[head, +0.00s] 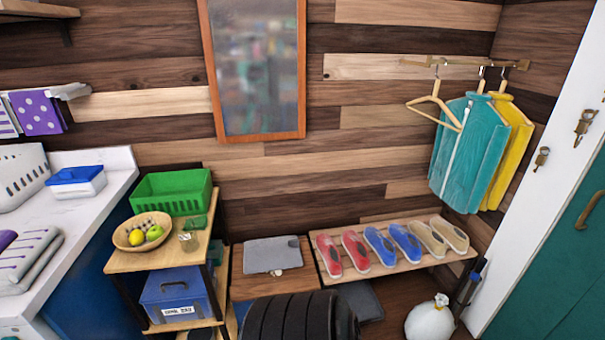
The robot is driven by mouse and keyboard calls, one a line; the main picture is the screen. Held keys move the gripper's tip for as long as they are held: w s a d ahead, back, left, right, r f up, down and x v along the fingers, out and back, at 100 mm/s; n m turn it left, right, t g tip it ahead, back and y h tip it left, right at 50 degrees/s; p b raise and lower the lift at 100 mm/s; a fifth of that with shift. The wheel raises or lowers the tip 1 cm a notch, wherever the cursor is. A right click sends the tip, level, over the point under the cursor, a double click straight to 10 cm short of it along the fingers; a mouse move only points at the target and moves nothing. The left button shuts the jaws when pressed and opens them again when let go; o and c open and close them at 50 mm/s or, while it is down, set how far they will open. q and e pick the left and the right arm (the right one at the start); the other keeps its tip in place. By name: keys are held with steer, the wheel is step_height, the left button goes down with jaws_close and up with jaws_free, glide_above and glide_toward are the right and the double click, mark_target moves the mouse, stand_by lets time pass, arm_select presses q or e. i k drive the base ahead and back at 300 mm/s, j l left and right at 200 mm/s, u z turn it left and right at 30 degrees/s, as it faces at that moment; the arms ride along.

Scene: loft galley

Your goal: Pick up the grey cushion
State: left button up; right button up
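The grey cushion (272,254) appears to be the flat, light grey piece lying on a low wooden bench (258,286), below the mirror and just left of the shoe rack. A small pale object, too small to make out, shows at its front edge. Neither my left nor my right gripper is in view, and nothing touches the cushion from above. A black ribbed form at the bottom of the view hides part of the bench front.
A shoe rack (400,260) with several shoes adjoins the bench. A shelf unit (150,262) with a fruit basket (128,238), green crate (171,191) and blue box (176,292) stands left. A white sack (429,321) is on the floor at right. A dark grey flat item (366,300) lies under the rack.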

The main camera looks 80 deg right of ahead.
mark_target(267, 255)
steer(key=z, duration=2.45)
